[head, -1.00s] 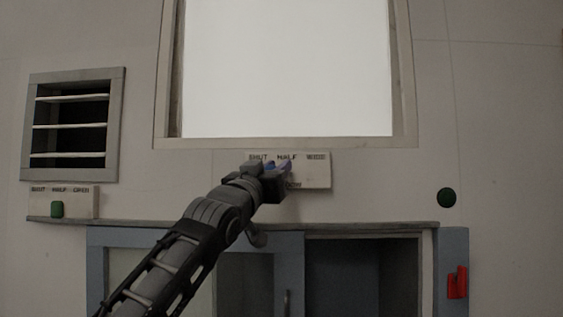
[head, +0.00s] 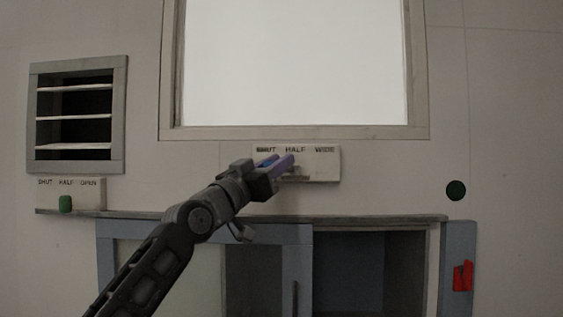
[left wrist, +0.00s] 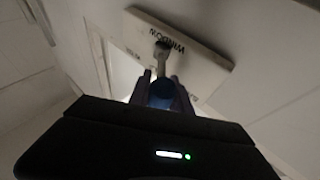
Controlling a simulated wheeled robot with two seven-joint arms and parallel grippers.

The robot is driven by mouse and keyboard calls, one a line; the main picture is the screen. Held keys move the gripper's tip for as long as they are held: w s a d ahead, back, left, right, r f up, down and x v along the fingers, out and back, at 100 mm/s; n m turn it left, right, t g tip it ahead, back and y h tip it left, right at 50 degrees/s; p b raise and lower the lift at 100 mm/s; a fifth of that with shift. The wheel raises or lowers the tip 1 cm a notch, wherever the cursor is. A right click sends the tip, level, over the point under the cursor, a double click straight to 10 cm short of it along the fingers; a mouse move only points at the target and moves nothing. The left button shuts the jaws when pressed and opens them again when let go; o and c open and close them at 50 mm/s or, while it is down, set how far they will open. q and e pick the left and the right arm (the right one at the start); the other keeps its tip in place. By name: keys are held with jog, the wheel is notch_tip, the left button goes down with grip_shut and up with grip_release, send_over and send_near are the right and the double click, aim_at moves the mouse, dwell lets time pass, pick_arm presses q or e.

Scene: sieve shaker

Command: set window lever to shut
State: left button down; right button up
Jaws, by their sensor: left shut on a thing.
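The window lever's white plate (head: 325,168) sits on the wall below the bright window and reads SHUT, HALF, WIDE from left to right. My left gripper (head: 280,163) is at the plate, its purple fingers between the SHUT and HALF marks. In the left wrist view, the gripper (left wrist: 164,88) is shut on the window lever (left wrist: 162,57); its grey stem stands out from the plate near the word WINDOW, and a blue part lies between the fingers. The fingers partly hide the lever, so its exact setting is unclear. My right gripper is not in view.
A ledge (head: 380,218) and cabinet are below the window plate.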

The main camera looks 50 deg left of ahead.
pick_arm(q)
jog(key=shift+a, duration=0.1)
jog(key=c, duration=1.5)
grip_release()
jog(key=shift+a, duration=0.1)
jog(key=shift+f, duration=0.1)
jog(key=shift+s+f, duration=0.15)
jog(key=shift+s, duration=0.1)
jog(key=b+v, duration=0.3)
jog(key=v, duration=0.4)
jog(key=shift+s, duration=0.1)
